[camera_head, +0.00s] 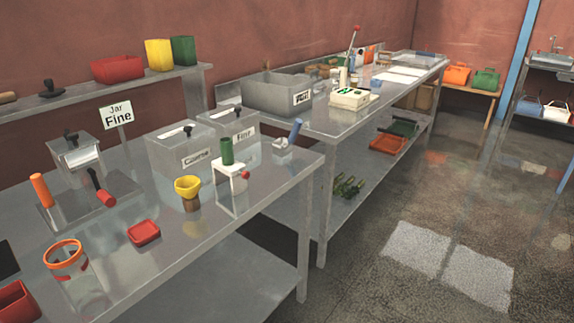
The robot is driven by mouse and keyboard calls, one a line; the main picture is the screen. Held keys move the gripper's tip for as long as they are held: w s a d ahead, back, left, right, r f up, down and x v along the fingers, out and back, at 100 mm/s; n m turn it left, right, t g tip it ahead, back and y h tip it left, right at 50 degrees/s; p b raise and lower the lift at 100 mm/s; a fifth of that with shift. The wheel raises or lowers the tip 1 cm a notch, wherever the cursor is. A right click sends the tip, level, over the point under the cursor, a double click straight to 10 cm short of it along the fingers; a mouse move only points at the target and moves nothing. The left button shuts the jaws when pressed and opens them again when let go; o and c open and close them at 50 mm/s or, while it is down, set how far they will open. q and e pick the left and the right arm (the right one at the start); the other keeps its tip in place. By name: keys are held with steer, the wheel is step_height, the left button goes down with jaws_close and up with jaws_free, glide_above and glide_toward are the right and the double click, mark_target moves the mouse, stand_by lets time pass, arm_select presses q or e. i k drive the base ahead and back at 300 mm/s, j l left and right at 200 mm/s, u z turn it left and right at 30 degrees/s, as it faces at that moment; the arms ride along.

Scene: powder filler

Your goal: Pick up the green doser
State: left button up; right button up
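A larger green container (183,50) sits at the right end of the wall shelf, beside a yellow container (158,55). I cannot tell from this view alone which of the two green items is the doser. Neither of my grippers shows in the head view.
The front table (150,270) also holds a yellow funnel-like cup (187,187), a red dish (144,232), an orange-rimmed clear jar (80,279) and grey lidded bins (181,152). A second steel table (340,120) stands behind. The floor at right is clear.

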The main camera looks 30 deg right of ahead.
mark_target(224, 167)
steer(key=z, duration=0.5)
steer(key=i+l+z, duration=0.15)
steer(key=i+l, duration=0.3)
steer(key=l, duration=0.2)
steer(key=i+l+z, duration=0.2)
steer(key=i+l, duration=0.3)
steer(key=l, duration=0.1)
